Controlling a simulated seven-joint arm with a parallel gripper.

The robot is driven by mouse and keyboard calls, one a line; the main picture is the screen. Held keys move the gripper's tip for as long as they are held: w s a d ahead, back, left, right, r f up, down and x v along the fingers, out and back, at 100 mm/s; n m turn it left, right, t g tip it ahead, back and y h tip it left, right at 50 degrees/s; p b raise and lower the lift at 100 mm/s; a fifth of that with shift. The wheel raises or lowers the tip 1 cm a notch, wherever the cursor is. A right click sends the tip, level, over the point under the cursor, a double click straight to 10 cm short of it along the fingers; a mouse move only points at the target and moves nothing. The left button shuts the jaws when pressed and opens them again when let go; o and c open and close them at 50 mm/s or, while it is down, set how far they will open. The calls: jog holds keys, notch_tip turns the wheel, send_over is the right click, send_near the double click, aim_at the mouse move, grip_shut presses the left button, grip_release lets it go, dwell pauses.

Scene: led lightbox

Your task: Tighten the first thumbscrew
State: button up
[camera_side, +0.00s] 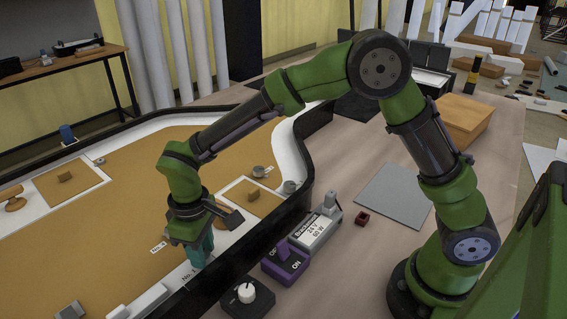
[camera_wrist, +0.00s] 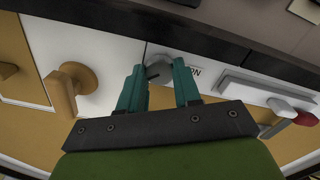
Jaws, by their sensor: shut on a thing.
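The label beside the thumbscrew is partly covered by the right finger. The lightbox (camera_side: 130,215) has a tan face, a white rim and a black outer wall.
A wooden knob (camera_wrist: 72,88) and a grey bar (camera_wrist: 265,90) flank my gripper. A grey mat (camera_side: 393,195) lies bare.

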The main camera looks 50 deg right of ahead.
jog(key=m, duration=0.3)
jog(key=shift+m, duration=2.2)
jog(key=o, duration=0.8)
notch_tip(320, 180, up, 17)
jog(key=shift+r, duration=0.1)
jog(key=shift+w, duration=0.1)
